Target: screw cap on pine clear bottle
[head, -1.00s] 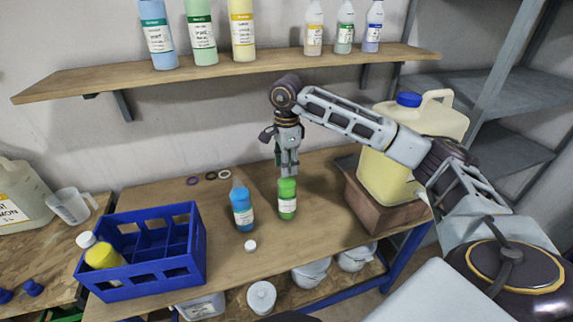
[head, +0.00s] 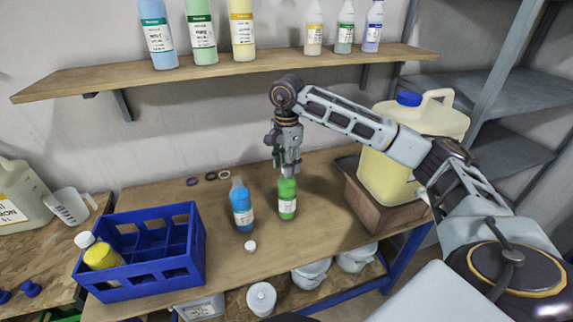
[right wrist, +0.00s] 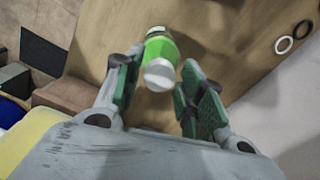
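The green bottle (head: 287,208), which I take for the pine clear one, stands upright on the bench. In the right wrist view the green bottle (right wrist: 168,47) has a white cap (right wrist: 159,75) at its top end; whether it is fully seated I cannot tell. My right gripper (head: 288,172) points down over the bottle top and hides it in the head view. In the wrist view the right gripper (right wrist: 160,80) has its fingers apart, one on each side of the cap, with gaps visible. My left gripper is not in view.
A blue bottle (head: 242,207) stands close left of the green one. A loose white cap (head: 250,247) lies in front of it. A blue crate (head: 155,277) holding a yellow bottle (head: 102,256) is at left. A large jug (head: 385,180) stands at right. A shelf (head: 250,68) hangs behind.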

